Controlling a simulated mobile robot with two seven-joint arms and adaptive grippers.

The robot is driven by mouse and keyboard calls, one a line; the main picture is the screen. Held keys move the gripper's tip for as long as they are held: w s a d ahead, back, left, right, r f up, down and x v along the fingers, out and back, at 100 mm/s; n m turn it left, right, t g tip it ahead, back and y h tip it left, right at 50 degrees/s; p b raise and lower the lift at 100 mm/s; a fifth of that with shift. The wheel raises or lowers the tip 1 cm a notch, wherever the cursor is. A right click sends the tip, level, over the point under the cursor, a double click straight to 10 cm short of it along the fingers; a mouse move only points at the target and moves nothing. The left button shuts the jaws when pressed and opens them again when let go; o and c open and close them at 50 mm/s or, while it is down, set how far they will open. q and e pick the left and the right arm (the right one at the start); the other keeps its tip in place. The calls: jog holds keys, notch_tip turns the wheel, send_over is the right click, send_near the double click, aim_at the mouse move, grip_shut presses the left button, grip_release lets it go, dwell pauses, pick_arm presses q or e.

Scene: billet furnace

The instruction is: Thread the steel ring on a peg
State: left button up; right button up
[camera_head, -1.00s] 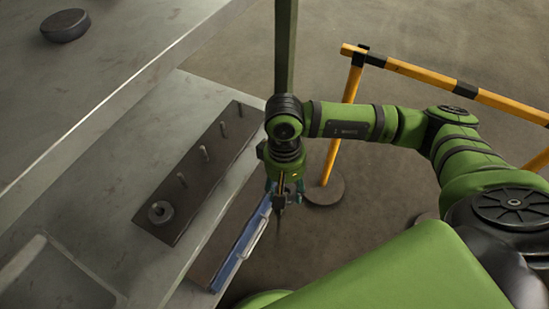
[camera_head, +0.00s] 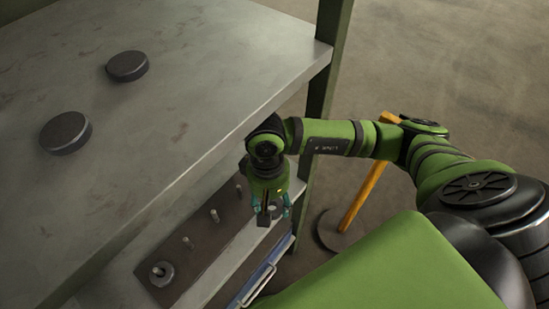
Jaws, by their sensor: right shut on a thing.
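A dark peg board (camera_head: 205,248) with a row of upright pegs lies on the lower shelf. A grey ring (camera_head: 162,273) sits around the peg at its near left end; pegs farther along, such as this one (camera_head: 214,215), look bare. My right gripper (camera_head: 266,214) points down over the right side of the board. It is shut on a small grey thing, likely a steel ring (camera_head: 272,210), mostly hidden by the fingers. I cannot tell whether this touches a peg. My left gripper is not in view.
Two dark round discs, one farther (camera_head: 127,66) and one nearer (camera_head: 66,132), lie on the upper metal table (camera_head: 190,110). Its edge overhangs the lower shelf. A green post (camera_head: 322,95) stands behind my right arm. A blue item (camera_head: 262,272) lies right of the board; a yellow barrier post (camera_head: 362,195) stands beyond.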

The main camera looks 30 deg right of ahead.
aim_at(239, 186)
jog(key=shift+w+a, duration=0.15)
jog(key=shift+w, duration=0.35)
jog(key=shift+w+a, duration=0.2)
jog(key=shift+w, duration=0.4)
jog(key=shift+w+a+f+b, duration=0.15)
jog(key=shift+w+a, duration=0.35)
jog(key=shift+w, duration=0.9)
jog(key=shift+w+a+r+b, duration=0.15)
jog(key=shift+w+a, duration=0.4)
jog(key=shift+w, duration=0.9)
jog(key=shift+w+a+f+b, duration=0.2)
jog(key=shift+w+a, duration=0.3)
jog(key=shift+w, duration=0.9)
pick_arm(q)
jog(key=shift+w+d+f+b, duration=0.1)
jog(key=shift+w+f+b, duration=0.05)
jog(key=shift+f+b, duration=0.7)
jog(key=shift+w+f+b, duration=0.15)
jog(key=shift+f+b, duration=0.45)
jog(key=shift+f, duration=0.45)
pick_arm(e)
jog(key=shift+f, duration=1.25)
jog(key=o, duration=1.6)
